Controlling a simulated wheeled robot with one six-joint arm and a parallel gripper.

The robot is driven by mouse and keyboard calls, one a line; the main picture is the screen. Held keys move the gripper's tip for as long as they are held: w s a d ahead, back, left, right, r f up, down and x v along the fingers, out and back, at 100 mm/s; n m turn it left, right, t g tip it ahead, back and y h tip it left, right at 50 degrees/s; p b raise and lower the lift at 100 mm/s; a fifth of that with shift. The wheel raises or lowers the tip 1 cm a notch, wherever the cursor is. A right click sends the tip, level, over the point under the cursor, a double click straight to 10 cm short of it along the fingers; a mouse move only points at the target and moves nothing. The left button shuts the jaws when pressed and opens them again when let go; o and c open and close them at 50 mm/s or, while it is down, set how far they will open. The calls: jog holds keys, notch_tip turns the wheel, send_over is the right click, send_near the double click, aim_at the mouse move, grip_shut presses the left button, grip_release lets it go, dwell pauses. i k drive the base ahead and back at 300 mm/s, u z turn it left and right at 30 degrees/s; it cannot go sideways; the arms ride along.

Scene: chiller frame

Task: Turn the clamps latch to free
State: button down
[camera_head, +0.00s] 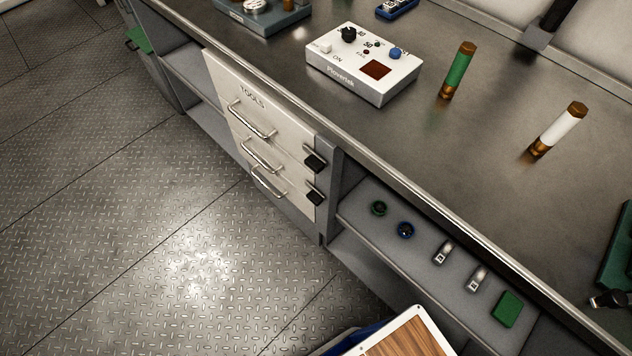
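A white drawer front (225,75) marked TOOLS is set under the bench, with several bar handles (262,153). Two black latches sit at its right edge, an upper latch (315,160) and a lower latch (316,196). I see no readable clamps label, so I cannot tell which latch belongs to the clamps. Each latch looks like a small dark block jutting from the front; its exact turn is too small to tell. My gripper is not in view.
A white control box (345,80), a green cylinder (458,72) and a white cylinder (558,130) stand on the bench top (470,150). Small parts and a green block (507,309) lie on the shelf right of the drawers. The floor (150,240) before the drawers is clear.

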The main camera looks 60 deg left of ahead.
aim_at(315, 196)
jog(key=u, duration=0.2)
jog(key=k, duration=0.6)
jog(key=u, duration=1.5)
